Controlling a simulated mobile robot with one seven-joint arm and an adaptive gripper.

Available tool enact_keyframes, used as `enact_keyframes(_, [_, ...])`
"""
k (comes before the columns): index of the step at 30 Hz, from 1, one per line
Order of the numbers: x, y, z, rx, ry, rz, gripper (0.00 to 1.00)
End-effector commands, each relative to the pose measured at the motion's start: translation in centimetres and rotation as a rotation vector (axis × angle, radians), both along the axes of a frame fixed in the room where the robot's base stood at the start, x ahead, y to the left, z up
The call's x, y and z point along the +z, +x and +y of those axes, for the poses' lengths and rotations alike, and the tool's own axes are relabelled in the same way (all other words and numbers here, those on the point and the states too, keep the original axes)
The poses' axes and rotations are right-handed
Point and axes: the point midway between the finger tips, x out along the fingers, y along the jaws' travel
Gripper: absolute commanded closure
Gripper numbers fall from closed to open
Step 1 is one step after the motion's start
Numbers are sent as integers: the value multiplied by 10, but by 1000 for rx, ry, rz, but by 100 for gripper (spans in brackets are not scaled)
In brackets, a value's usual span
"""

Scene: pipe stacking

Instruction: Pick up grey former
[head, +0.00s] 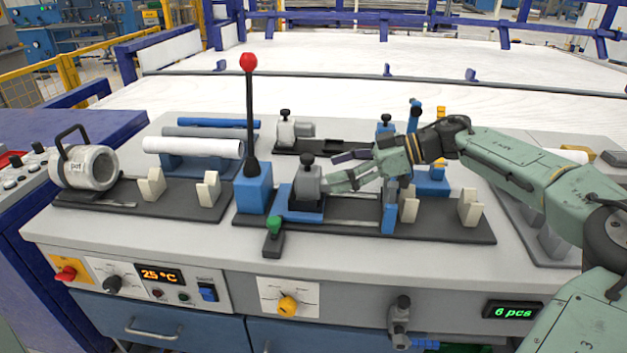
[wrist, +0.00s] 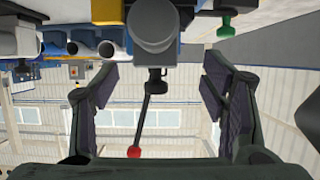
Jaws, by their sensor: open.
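The grey former (head: 308,184), a grey block with a black knob on top, sits in the blue holder of the middle fixture. It shows upside down in the wrist view (wrist: 152,32), rounded grey end towards the camera, knob pointing down in the picture. My gripper (head: 328,181) comes in from the right, level with the former and close to its right side. In the wrist view my gripper (wrist: 158,85) is open, with one finger on each side of the former's knob and nothing held. I cannot tell whether a finger touches the former.
A black lever with a red ball (head: 248,62) stands on a blue block left of the former. A green-knobbed handle (head: 274,230) is in front. A similar grey piece (head: 289,131) stands behind.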

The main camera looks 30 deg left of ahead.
Motion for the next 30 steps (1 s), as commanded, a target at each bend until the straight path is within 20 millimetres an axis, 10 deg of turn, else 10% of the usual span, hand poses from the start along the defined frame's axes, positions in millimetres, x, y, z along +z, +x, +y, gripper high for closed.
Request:
enact_keyframes(18, [-29,-24,59,1,1,1,33])
enact_keyframes(30, [-31,-24,61,0,1,0,42])
